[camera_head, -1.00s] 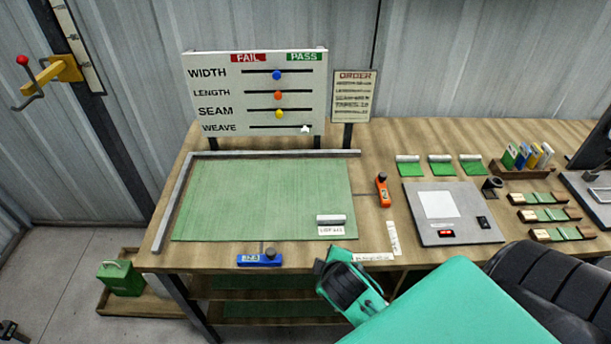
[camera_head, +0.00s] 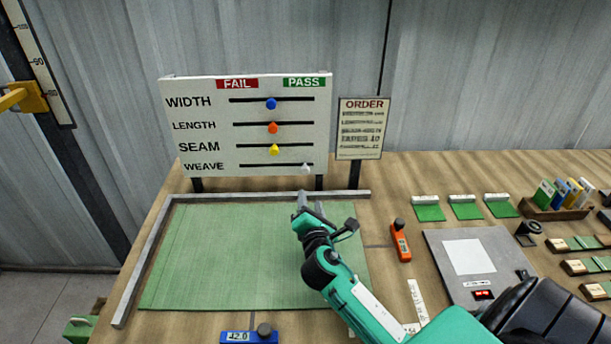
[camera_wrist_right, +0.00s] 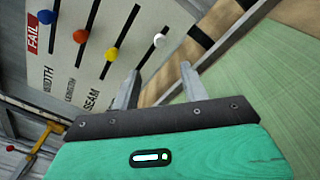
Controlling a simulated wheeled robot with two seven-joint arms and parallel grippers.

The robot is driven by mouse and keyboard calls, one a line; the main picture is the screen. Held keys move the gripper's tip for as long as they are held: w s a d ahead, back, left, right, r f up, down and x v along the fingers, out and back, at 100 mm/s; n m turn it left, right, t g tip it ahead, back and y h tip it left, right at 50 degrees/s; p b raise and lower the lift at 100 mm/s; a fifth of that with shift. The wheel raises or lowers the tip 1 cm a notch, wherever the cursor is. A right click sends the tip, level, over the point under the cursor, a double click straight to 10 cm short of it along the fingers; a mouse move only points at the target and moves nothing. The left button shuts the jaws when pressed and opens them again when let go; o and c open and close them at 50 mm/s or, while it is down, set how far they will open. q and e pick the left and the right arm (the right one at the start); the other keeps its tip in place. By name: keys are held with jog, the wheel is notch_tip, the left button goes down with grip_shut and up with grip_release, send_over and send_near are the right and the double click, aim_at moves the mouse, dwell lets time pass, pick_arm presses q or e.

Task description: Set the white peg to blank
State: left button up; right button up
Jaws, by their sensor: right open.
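The white peg (camera_head: 306,168) sits at the right end of the WEAVE slot, under the PASS label, on the white board (camera_head: 200,120). It also shows in the right wrist view (camera_wrist_right: 159,40), beyond my fingers. The blue peg (camera_head: 271,103), orange peg (camera_head: 272,128) and yellow peg (camera_head: 274,149) sit near the middle of their slots. My right gripper (camera_head: 310,206) is open and empty, just in front of and below the white peg, apart from it. In the wrist view its two fingers (camera_wrist_right: 160,88) stand apart. My left gripper is not in view.
The green mat (camera_head: 220,250) with a metal edge rail (camera_head: 150,245) lies below the board. An order sign (camera_head: 362,128) stands right of the board. An orange tool (camera_head: 400,241), a blue tool (camera_head: 249,336) and a grey scale (camera_head: 470,265) are on the table.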

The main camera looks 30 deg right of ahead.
aim_at(305, 172)
jog(key=p+x, duration=0.1)
jog(key=x, duration=1)
jog(key=shift+d, duration=0.1)
jog(key=shift+w+d, duration=0.15)
jog(key=shift+w, duration=0.1)
jog(key=shift+w+p, duration=0.15)
jog(key=shift+p, duration=0.15)
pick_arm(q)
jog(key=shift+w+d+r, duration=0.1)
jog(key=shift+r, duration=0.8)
pick_arm(e)
grip_shut()
